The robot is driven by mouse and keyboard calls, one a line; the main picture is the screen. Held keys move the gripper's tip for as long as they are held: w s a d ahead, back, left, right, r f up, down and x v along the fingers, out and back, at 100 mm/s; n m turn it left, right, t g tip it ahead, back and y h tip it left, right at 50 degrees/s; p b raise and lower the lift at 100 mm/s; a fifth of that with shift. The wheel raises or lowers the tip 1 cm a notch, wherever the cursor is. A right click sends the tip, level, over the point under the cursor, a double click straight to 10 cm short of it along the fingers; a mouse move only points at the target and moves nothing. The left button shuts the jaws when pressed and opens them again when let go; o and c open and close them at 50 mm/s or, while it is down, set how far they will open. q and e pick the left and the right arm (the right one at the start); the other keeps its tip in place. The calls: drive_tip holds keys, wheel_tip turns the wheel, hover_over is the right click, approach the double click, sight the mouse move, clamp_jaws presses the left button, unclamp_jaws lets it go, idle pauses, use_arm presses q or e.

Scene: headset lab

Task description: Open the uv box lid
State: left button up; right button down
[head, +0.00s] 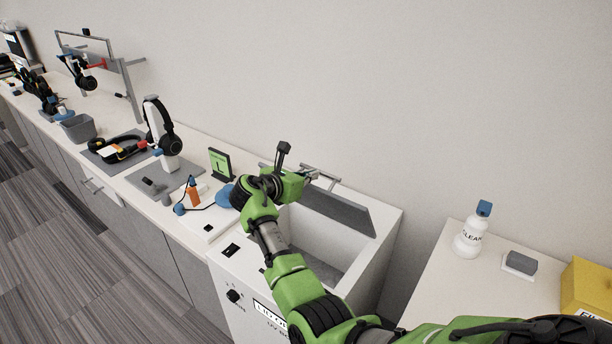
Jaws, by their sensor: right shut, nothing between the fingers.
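The uv box (385,252) is a white, open-topped box at the end of the counter, with a dark knob and a partly hidden label on its front. Its lid (338,208), a grey slab, stands raised and tilted at the back of the opening, with part of the grey interior showing below. My right arm reaches across the box and hides part of its opening and front. My right gripper (320,176) is shut and empty at the lid's upper left edge; I cannot tell whether it touches the lid. My left gripper is out of view.
A green sign (220,163), an orange bottle (193,191) and a headset on a white stand (168,150) are left of the box. A CLEAN spray bottle (470,235), a grey block (521,262) and a yellow box (588,288) stand on the right counter.

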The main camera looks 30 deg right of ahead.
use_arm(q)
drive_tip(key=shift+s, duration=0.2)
use_arm(e)
drive_tip(key=shift+d+r, duration=0.1)
drive_tip(key=shift+w+d+r+p, duration=0.1)
drive_tip(key=shift+d+r+p, duration=0.15)
drive_tip(key=shift+p, duration=0.25)
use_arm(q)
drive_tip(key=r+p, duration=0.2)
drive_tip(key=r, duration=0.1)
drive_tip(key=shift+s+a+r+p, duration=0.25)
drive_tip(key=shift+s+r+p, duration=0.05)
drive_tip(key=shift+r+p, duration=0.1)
use_arm(e)
drive_tip(key=w+d+r, duration=0.1)
drive_tip(key=w+d, duration=0.1)
drive_tip(key=d, duration=0.3)
drive_tip(key=shift+w+d, duration=0.15)
drive_tip(key=shift+d, duration=0.1)
drive_tip(key=shift+r, duration=0.2)
